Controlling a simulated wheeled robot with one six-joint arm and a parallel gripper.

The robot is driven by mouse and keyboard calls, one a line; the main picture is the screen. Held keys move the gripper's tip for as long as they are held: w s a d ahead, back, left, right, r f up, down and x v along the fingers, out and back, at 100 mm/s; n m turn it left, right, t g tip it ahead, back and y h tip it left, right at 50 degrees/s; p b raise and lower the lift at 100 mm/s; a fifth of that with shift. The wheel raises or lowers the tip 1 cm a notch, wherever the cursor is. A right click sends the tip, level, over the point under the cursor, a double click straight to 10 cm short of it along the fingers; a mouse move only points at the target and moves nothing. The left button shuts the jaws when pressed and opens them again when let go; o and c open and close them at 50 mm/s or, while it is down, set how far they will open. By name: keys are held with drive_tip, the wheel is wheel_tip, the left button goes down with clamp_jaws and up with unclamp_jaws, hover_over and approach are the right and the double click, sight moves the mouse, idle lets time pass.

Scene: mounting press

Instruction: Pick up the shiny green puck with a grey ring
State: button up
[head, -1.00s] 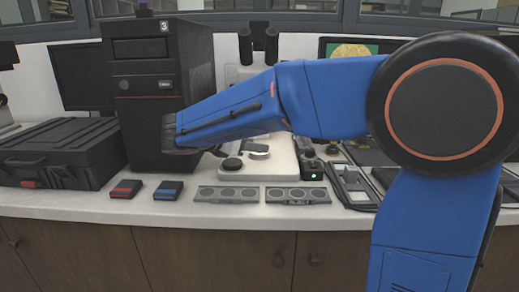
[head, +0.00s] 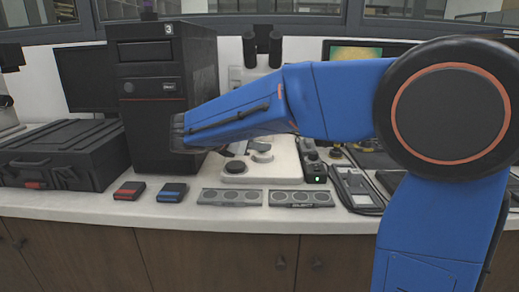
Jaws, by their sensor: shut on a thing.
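My blue forearm crosses the head view from the right, ending in a dark wrist part at the left in front of the black computer tower. My gripper (head: 226,150) is mostly hidden behind the forearm. Only a small dark part shows below it, above the white instrument base. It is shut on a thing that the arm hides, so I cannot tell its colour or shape. I see no shiny green puck with a grey ring anywhere in the view. Two grey trays, a left one (head: 230,204) and a right one (head: 302,206), lie at the counter's front with round spots.
A white microscope-like instrument (head: 285,172) stands behind the trays. A black tower (head: 150,85) and a black case (head: 60,155) stand left. Red-marked (head: 129,190) and blue-marked (head: 171,191) boxes lie in front. A small black box with a green light (head: 316,179) stands right.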

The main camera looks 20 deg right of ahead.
wheel_tip(320, 180, up, 3)
drive_tip(key=shift+f, duration=0.15)
drive_tip(key=s+a, duration=0.4)
drive_tip(key=a, duration=0.4)
drive_tip(key=s+a, duration=0.4)
drive_tip(key=a, duration=0.3)
drive_tip(key=shift+s+a, duration=0.35)
drive_tip(key=shift+a, duration=0.05)
